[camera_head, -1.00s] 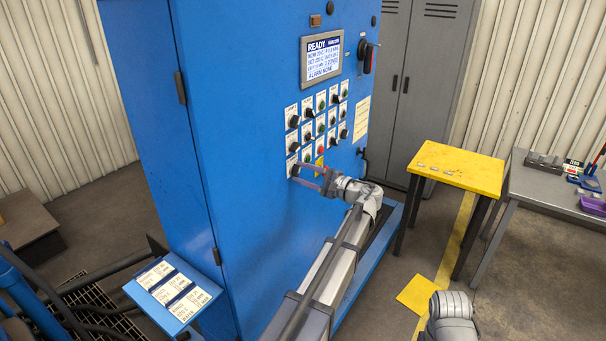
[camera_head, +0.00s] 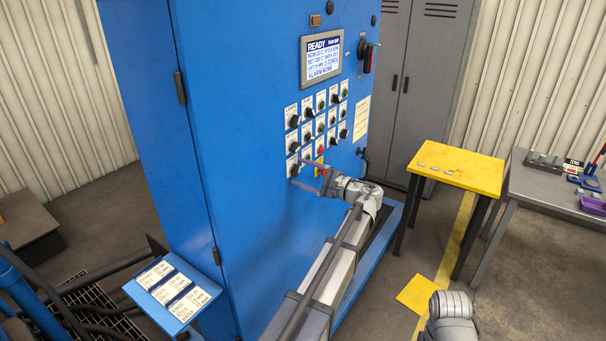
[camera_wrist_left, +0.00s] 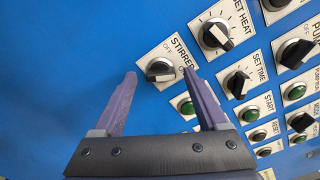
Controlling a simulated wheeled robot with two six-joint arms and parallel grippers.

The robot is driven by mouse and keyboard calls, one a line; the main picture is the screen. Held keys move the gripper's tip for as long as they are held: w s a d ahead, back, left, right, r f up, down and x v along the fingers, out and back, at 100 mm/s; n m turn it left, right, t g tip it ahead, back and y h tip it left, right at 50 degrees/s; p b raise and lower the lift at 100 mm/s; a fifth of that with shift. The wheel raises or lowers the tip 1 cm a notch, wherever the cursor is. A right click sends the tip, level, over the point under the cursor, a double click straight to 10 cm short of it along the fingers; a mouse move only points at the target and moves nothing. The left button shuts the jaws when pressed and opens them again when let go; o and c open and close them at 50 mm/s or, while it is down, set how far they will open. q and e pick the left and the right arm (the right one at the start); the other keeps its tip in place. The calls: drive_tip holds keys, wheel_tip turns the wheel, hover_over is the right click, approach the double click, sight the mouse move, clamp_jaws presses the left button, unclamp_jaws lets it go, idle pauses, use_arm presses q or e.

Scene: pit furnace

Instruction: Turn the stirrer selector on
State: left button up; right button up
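The stirrer selector (camera_wrist_left: 160,70) is a black knob with a silver ring on a white plate, low at the left of the button panel. Its plate reads STIRRER, with OFF at one side; the other side's label is partly covered by a finger. In the head view the selector (camera_head: 293,171) sits just beside the fingertips. My left gripper (camera_wrist_left: 160,78) is open, with its two purple fingers apart and the knob between their tips in the picture. I cannot tell whether they touch it. My left gripper also shows in the head view (camera_head: 308,181). My right gripper is out of view.
Other knobs, such as SET HEAT (camera_wrist_left: 216,35) and SET TIME (camera_wrist_left: 236,83), and green buttons lie close to the right. The screen (camera_head: 322,58) reads READY and ALARM NONE. A yellow table (camera_head: 460,168) and a grey bench (camera_head: 545,190) stand to the right.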

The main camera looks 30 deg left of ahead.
use_arm(q)
drive_tip(key=shift+d, duration=0.1)
drive_tip(key=d, duration=0.7)
drive_tip(key=shift+s+d, duration=0.3)
drive_tip(key=shift+d, duration=0.05)
drive_tip(key=s+d+f+n+h+b, duration=0.1)
drive_tip(key=s+d+f+h, duration=0.25)
drive_tip(key=f, duration=0.25)
drive_tip(key=s+d+f+h+b, duration=0.1)
drive_tip(key=s+d+f+h, duration=0.1)
drive_tip(key=s+d+f, duration=0.4)
drive_tip(key=s+d+f+n+g+h+b, duration=0.1)
drive_tip(key=s+d+f+n+h+b, duration=0.1)
drive_tip(key=s+d+f+h, duration=0.9)
drive_tip(key=s+d+f+b, duration=0.1)
drive_tip(key=s+d+f, duration=0.2)
drive_tip(key=s+d, duration=0.3)
drive_tip(key=shift+d+f, duration=0.4)
drive_tip(key=shift+d, duration=0.65)
drive_tip(key=shift+s, duration=0.1)
